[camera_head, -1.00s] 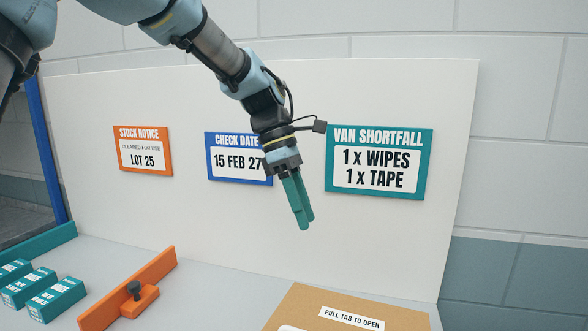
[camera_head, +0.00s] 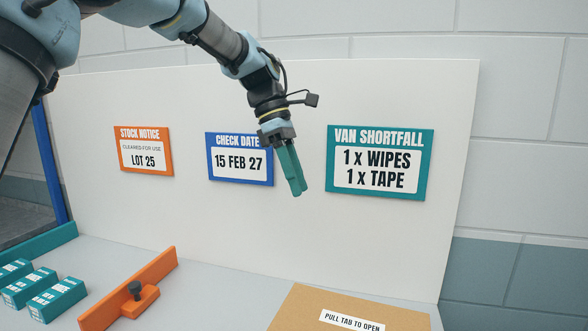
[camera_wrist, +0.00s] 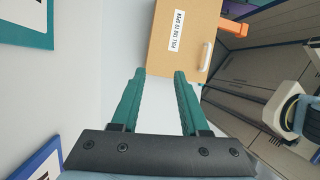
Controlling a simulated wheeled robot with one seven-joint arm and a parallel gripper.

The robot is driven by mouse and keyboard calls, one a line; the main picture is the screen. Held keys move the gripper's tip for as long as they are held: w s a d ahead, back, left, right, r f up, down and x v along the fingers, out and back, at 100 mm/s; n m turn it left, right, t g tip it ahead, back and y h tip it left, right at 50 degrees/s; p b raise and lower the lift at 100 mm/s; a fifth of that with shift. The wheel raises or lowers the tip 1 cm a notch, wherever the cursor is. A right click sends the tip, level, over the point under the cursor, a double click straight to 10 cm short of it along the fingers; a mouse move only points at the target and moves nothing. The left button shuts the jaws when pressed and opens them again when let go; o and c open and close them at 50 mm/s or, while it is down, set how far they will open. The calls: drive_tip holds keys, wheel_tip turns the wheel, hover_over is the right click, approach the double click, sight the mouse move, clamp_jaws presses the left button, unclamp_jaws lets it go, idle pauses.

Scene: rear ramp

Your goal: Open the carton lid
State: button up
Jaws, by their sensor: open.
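The brown carton (camera_head: 300,310) stands at the bottom of the head view, cut off by the frame edge. Its lid is shut and bears a white label (camera_head: 352,321) reading "PULL TAB TO OPEN". In the wrist view the carton (camera_wrist: 188,50) lies ahead of the fingers, with the label (camera_wrist: 176,30) on its top and a white pull tab (camera_wrist: 206,57) at its edge. My gripper (camera_head: 298,192), with green fingers, is above and behind the carton, apart from it. In the wrist view my gripper (camera_wrist: 160,72) is open and empty.
A white board behind carries an orange notice (camera_head: 143,151), a blue date sign (camera_head: 240,160) and a teal shortfall sign (camera_head: 380,163). An orange fence (camera_head: 130,290) with a dark knob and several teal boxes (camera_head: 57,300) are at left. Bare counter lies between fence and carton.

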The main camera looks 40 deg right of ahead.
drive_tip(key=shift+w+d+r, duration=0.2)
drive_tip(key=shift+w+r, duration=0.25)
drive_tip(key=shift+w+d+r, duration=0.2)
drive_tip(key=shift+w+r, duration=0.2)
drive_tip(key=shift+r, duration=0.05)
drive_tip(key=b+v, duration=0.1)
drive_tip(key=v, duration=0.9)
drive_tip(key=shift+r, duration=0.35)
drive_tip(key=shift+w, duration=0.15)
